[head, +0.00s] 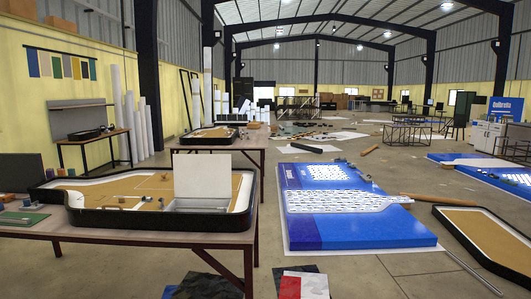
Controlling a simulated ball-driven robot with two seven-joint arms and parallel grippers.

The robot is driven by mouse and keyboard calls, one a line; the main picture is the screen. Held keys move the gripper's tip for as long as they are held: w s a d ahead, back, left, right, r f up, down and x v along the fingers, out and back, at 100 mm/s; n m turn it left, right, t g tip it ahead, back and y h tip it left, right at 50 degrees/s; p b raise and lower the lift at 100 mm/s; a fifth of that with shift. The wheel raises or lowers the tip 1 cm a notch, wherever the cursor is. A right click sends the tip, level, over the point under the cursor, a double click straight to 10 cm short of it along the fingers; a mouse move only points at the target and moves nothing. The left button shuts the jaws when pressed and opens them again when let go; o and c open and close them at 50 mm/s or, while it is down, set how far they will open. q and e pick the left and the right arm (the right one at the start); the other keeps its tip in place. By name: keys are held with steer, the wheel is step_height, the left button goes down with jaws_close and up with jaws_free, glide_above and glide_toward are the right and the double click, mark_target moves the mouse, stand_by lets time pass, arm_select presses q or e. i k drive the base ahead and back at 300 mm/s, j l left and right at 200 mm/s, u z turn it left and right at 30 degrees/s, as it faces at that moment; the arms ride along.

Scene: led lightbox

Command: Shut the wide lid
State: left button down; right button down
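A wide pale lid (202,176) stands upright, open, at the back edge of a low light-grey box (203,205). The box sits at the near right part of a black-rimmed tray-like board (110,219) with a tan floor, on the table at the left. The inside of the box is mostly hidden from this angle. Neither of my grippers shows in the head view.
The near table (150,238) also carries a green pad (22,218) and small blocks at its left end. A second table (218,142) stands behind.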

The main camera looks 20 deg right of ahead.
mark_target(195, 175)
steer(key=i+l+z, duration=0.1)
steer(key=i, duration=0.35)
steer(key=i+l+z, duration=0.1)
steer(key=i, duration=0.4)
steer(key=i+l+u, duration=1.15)
steer(key=k+l, duration=0.05)
steer(key=l, duration=0.05)
